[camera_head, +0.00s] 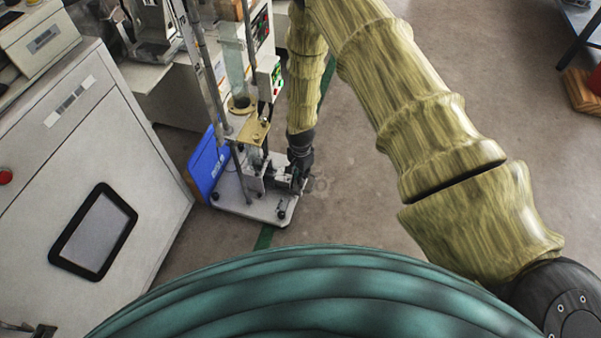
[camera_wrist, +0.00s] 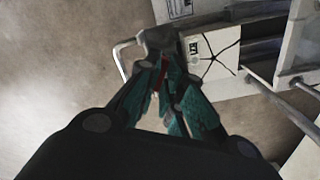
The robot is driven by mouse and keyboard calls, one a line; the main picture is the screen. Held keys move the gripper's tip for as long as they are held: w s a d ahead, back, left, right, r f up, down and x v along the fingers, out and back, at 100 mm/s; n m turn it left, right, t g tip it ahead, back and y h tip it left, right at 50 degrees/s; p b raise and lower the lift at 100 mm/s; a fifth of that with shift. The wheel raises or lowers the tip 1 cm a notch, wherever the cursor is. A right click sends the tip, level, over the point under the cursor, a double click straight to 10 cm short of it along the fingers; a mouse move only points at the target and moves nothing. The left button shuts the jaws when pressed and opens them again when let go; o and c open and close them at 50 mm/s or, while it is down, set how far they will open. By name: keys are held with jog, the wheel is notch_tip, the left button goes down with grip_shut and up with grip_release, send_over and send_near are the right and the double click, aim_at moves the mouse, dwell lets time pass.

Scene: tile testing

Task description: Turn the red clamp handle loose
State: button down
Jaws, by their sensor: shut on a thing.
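My gripper (camera_head: 297,178) is low at the right side of the test stand, just above its pale base plate (camera_head: 268,206). In the wrist view its teal fingers (camera_wrist: 168,78) come together on the red clamp handle (camera_wrist: 163,66). Only thin red slivers of the handle show between the fingers. The fingers and a grey metal part at their tips hide the rest of it. In the head view the handle cannot be made out behind my gripper.
Upright rods and a glass tube (camera_head: 233,60) rise from the stand. A blue panel (camera_head: 208,160) stands at its left, close to a large white cabinet (camera_head: 75,150). A bent metal bar (camera_wrist: 120,55) is beside the fingers. Open floor (camera_head: 350,180) lies to the right.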

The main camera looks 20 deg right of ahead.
dwell(0.4)
jog(key=n+p, duration=0.1)
jog(key=n, duration=0.2)
jog(key=shift+n+p, duration=0.65)
jog(key=shift+n, duration=0.95)
jog(key=c, duration=1.8)
grip_release()
jog(key=shift+r+p, duration=2.7)
jog(key=shift+r, duration=0.85)
